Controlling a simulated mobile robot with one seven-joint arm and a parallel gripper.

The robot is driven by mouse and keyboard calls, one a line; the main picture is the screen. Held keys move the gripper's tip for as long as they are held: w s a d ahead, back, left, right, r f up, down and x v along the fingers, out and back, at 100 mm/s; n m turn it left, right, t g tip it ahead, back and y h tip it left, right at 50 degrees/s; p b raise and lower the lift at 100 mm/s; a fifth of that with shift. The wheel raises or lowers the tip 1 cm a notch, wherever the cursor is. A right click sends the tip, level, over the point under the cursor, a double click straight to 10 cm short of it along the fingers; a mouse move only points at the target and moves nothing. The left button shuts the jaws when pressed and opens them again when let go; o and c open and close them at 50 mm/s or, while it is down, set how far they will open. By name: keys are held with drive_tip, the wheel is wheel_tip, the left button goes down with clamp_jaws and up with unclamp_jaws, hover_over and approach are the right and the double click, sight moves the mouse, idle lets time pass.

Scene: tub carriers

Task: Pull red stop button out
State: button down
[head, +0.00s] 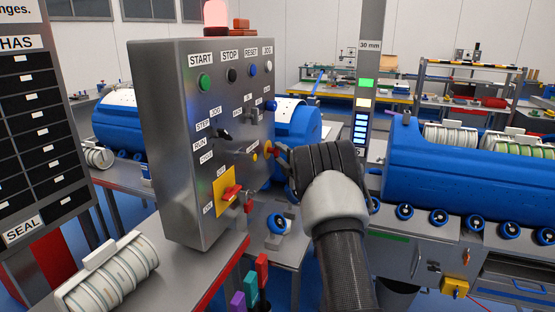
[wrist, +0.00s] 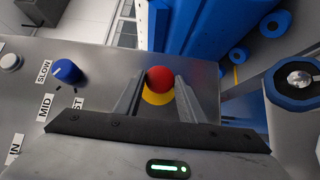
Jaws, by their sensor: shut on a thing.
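The red stop button (wrist: 160,77) is a round red knob on a yellow backing (wrist: 158,98), on the face of a grey control box (head: 165,150). In the wrist view the two fingers of my gripper (wrist: 162,82) lie on either side of the knob, shut on it. In the head view my gripper (head: 276,150) reaches the box's right side from the right, and its fingers hide most of the button. How far the button stands out from the panel cannot be told.
The panel also carries a green START button (head: 204,83), a black STOP button (head: 231,75), a blue knob (wrist: 67,71) and a red handle on a yellow plate (head: 225,196). Blue tub carriers (head: 420,165) stand to the right. Coloured-handled tools (head: 250,284) stand below.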

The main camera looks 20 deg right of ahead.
drive_tip(key=shift+d+f, duration=0.1)
drive_tip(key=shift+d, duration=0.05)
drive_tip(key=c, duration=1.2)
unclamp_jaws()
drive_tip(key=shift+s, duration=0.15)
drive_tip(key=shift+o, duration=0.2)
drive_tip(key=s+d, duration=0.1)
drive_tip(key=s, duration=1.6)
drive_tip(key=shift+s+d+b, duration=0.15)
drive_tip(key=shift+d+b, duration=0.15)
drive_tip(key=shift+d, duration=0.1)
